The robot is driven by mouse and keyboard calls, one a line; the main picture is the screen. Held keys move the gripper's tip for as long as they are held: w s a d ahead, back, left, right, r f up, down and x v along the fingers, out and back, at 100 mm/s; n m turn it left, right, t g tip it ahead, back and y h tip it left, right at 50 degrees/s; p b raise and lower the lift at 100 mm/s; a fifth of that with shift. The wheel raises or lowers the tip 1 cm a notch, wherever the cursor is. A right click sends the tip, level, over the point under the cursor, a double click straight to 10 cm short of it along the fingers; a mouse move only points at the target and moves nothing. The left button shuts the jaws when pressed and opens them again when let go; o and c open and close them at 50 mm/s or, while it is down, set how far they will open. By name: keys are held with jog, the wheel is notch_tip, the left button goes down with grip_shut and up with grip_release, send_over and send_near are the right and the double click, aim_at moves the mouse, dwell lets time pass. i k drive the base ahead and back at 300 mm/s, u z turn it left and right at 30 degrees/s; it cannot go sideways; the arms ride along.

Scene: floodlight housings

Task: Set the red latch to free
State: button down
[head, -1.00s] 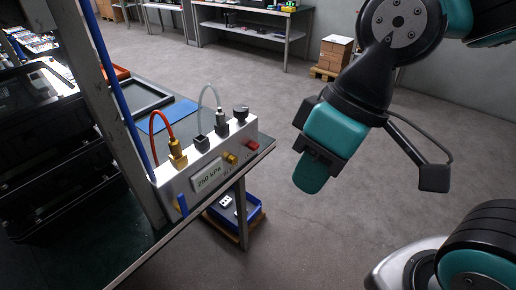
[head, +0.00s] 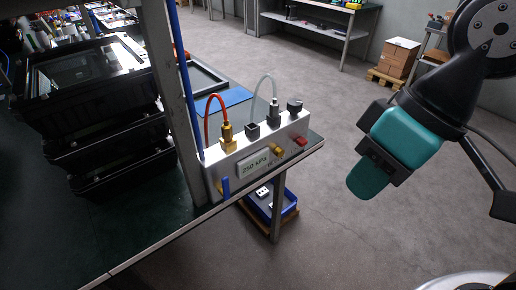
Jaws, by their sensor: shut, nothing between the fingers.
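The red latch (head: 301,141) is a small red piece at the right end of the front of a silver pressure box (head: 222,171). The box stands at the table's edge, and its display reads 250 kPa. A yellow latch or knob (head: 278,150) sits just left of the red one. My gripper (head: 367,187), teal and black, hangs in the air to the right of the box, over the floor, apart from it. Its fingers are together and empty. The red latch's exact setting is too small to tell.
A red hose (head: 207,104) and a pale hose (head: 257,86) rise from the box top. A metal post (head: 174,100) stands at its left. Black cases (head: 115,160) lie on the green table (head: 120,232). A blue bin (head: 286,206) is below.

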aim_at(301, 141)
jog(key=u, duration=0.05)
jog(key=k, duration=1.1)
jog(key=z, duration=0.85)
jog(key=i, duration=1.5)
jog(key=u, duration=0.8)
